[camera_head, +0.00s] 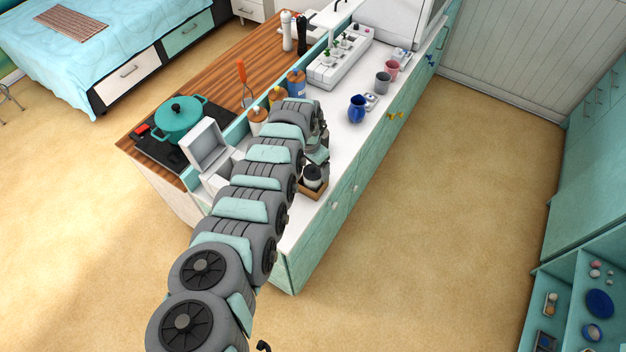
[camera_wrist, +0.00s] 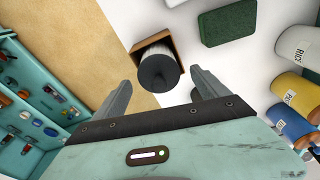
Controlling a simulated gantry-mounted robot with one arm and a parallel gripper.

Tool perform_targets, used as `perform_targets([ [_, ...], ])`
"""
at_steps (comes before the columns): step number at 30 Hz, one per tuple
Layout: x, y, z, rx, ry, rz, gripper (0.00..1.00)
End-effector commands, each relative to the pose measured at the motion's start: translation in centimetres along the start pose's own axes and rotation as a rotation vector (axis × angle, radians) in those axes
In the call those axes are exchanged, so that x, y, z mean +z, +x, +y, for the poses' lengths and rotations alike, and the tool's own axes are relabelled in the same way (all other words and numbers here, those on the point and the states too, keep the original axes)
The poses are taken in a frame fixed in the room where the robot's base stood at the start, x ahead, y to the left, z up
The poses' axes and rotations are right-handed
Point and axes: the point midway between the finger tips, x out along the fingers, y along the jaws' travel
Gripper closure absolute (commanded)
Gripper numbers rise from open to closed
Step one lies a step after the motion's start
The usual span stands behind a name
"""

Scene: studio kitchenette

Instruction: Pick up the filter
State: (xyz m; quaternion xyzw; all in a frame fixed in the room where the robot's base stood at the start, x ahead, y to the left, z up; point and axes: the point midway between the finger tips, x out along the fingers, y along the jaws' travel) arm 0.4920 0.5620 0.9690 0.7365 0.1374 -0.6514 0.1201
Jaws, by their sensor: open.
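The thing I take to be the filter is a pale cylinder with a dark, knobbed top (camera_wrist: 158,72). It sits in a small open wooden box (camera_wrist: 146,44) near the counter's edge. In the head view the cylinder (camera_head: 312,174) and its box (camera_head: 318,189) show just right of my arm. My gripper (camera_wrist: 160,76) is open and empty. In the wrist view its two fingers are apart, one on each side of the dark top. I cannot tell the height gap, and no contact shows. In the head view my arm hides much of the counter.
A dark green block (camera_wrist: 228,24) lies beside the box. Several canisters, including a yellow one (camera_wrist: 290,90) and a blue one (camera_wrist: 291,121), stand to the right. A blue pitcher (camera_head: 357,108) stands farther along the counter (camera_head: 330,135). Open floor lies beyond the edge.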

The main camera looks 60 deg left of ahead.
Motion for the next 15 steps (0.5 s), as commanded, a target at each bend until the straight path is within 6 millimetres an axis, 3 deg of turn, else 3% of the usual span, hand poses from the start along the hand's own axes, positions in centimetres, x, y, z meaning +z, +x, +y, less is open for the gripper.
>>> perform_targets([
  [6, 0.1, 2.8, 0.1, 0.003, 0.0, -0.004, 0.16],
  [15, 0.1, 3.0, 0.1, 0.003, 0.0, -0.002, 0.16],
])
